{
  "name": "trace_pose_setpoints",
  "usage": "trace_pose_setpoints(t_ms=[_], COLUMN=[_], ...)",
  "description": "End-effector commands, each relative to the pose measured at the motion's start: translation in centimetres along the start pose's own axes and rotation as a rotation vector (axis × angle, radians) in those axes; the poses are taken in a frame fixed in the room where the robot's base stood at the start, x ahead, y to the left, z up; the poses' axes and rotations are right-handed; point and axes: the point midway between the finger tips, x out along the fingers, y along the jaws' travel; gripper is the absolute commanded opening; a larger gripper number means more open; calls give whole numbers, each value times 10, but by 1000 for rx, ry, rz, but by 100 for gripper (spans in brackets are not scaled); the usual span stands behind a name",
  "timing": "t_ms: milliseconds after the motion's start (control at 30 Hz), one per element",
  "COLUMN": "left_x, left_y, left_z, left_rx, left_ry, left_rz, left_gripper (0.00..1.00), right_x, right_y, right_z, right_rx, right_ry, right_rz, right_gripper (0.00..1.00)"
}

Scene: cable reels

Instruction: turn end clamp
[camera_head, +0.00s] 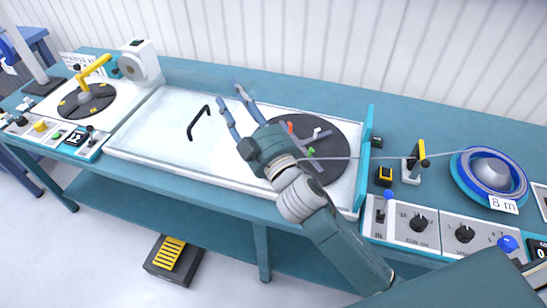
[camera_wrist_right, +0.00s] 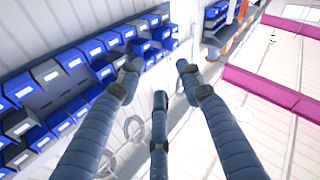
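No part is clearly marked as the end clamp. Small red, green and white pieces, possibly clamps, stand on a dark round disc (camera_head: 335,165); the green piece (camera_head: 311,152) is near its middle. A thin cable runs from the disc to the right. My right gripper (camera_head: 232,106) is above the white tray, left of the disc, with its fingers spread and empty. In the right wrist view its fingers (camera_wrist_right: 160,85) are apart with nothing between them. My arm hides part of the disc's left side. My left gripper is not in view.
A black handle (camera_head: 198,122) is on the tray (camera_head: 165,172). A blue reel (camera_head: 490,175) and a yellow-handled lever (camera_head: 421,152) are at right, behind knob panels (camera_head: 430,228). A yellow crank (camera_head: 93,66) is at left. A yellow pedal (camera_head: 169,255) is on the floor.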

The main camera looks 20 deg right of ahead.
Motion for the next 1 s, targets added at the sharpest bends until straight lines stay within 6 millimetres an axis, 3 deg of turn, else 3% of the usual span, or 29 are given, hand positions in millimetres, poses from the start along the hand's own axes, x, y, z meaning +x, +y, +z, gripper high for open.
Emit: trace_pose_setpoints(t_ms=[33, 100, 200, 233, 300, 367, 433, 500, 567, 600, 667, 733, 800, 900, 1000], left_x=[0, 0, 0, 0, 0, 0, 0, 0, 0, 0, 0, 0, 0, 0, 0], left_y=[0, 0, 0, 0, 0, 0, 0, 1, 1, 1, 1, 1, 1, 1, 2], left_z=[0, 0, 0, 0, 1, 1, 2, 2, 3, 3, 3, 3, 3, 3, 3], left_rx=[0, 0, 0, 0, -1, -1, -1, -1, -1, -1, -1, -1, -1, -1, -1], left_ry=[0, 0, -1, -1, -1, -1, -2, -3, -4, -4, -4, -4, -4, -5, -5], left_rz=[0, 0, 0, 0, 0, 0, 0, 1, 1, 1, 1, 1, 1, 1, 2], left_gripper=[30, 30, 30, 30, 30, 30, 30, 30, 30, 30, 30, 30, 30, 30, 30], right_x=[17, 26, 19, 14, 0, -14, -29, -40, -44, -46, -48, -48, -49, -53, -56], right_y=[-17, -51, -109, -128, -167, -195, -214, -217, -202, -184, -149, -99, -51, 3, 31], right_z=[-42, -92, -138, -145, -146, -133, -101, -57, -15, 12, 48, 79, 97, 107, 109], right_rx=[-59, -141, -283, -328, -447, -556, -692, -831, -950, -1024, -1121, -1208, -1265, -1303, -1315], right_ry=[147, 339, 567, 619, 715, 760, 760, 701, 598, 506, 341, 126, -78, -308, -432], right_rz=[-62, -179, -394, -469, -656, -831, -1042, -1255, -1428, -1534, -1671, -1790, -1866, -1921, -1939], right_gripper=[36, 36, 36, 36, 36, 36, 36, 36, 36, 36, 36, 36, 36, 36, 36])
